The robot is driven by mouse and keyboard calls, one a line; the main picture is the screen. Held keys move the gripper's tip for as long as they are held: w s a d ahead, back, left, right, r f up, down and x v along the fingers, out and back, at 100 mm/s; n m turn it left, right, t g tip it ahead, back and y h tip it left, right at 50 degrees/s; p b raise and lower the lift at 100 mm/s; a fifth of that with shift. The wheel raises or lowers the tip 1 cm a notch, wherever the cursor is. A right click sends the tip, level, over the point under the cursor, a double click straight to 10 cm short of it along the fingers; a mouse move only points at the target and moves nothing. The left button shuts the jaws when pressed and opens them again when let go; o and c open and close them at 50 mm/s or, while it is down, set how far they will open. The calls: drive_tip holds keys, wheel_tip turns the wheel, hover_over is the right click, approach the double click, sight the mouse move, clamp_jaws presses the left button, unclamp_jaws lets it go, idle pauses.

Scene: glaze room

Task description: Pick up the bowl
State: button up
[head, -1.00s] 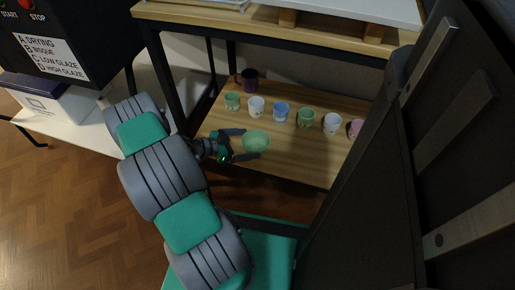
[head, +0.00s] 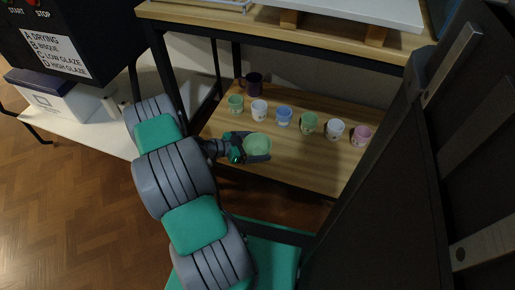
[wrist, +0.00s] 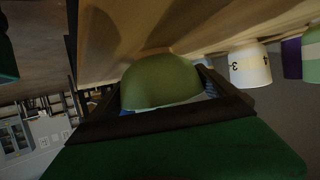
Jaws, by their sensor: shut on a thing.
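The green bowl (head: 257,145) is at the front part of the lower wooden shelf, in the head view. My gripper (head: 256,147) reaches it from the left and is shut on it, with a finger on either side. In the wrist view the bowl (wrist: 162,82) sits between the fingers, close to the wooden surface. I cannot tell whether it is clear of the shelf.
Behind the bowl stands a row of several cups, among them a blue cup (head: 284,115), a white cup (head: 259,109) and a pink cup (head: 361,135). A dark mug (head: 254,84) stands farther back. The upper shelf (head: 330,42) overhangs. A dark panel (head: 400,190) is close on the right.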

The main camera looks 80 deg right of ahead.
drive_tip(key=shift+c, duration=1.3)
drive_tip(key=shift+r, duration=0.1)
